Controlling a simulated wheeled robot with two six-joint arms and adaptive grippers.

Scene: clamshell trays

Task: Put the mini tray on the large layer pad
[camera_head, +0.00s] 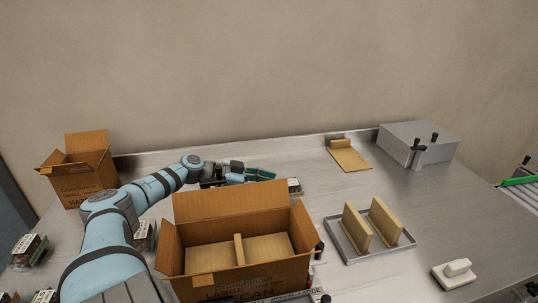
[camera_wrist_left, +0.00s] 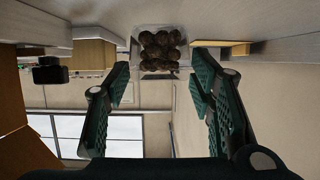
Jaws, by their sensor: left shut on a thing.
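The mini tray (camera_head: 294,186) shows in the head view at the tip of my left gripper (camera_head: 262,174), behind the large open carton. In the left wrist view, the clear tray (camera_wrist_left: 158,48) with dark round contents lies between the green fingertips of my left gripper (camera_wrist_left: 160,80). The gripper is shut on it. Inside the large carton (camera_head: 240,285) lies a flat tan pad (camera_head: 210,258) with an upright strip, apparently the large layer pad. The carton's raised back flap stands between it and the gripper. My right gripper is not in view.
A grey tray (camera_head: 344,249) holds two upright tan boards right of the carton. A flat tan piece (camera_head: 350,158) and a grey metal box (camera_head: 425,142) stand at the back. A smaller carton (camera_head: 85,182) stands at the left.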

